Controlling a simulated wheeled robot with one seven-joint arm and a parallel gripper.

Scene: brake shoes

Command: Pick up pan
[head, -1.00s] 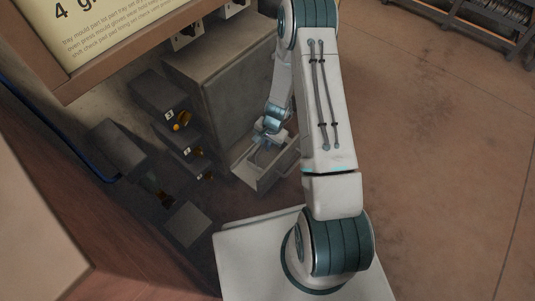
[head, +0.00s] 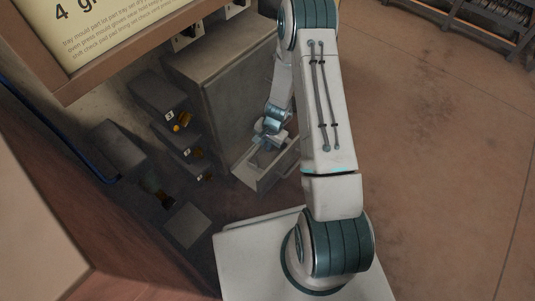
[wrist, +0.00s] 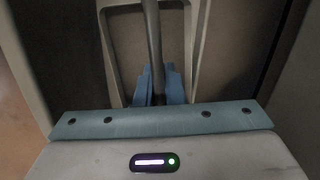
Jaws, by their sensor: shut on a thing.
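My gripper (wrist: 159,88) points down into an open drawer-like box (head: 246,178) in the head view, at the foot of a large grey cabinet. In the wrist view its blue fingers are closed on a long dark grey bar, which looks like the handle of the pan (wrist: 152,35). A pale frame surrounds the bar; I cannot tell whether it belongs to the pan. In the head view my gripper (head: 268,140) and arm hide most of the pan.
The grey cabinet (head: 230,85) stands right behind the box. Several dark bins (head: 158,92) with yellow items are on the left, below a sign board (head: 120,35). The floor (head: 440,160) on the right is clear.

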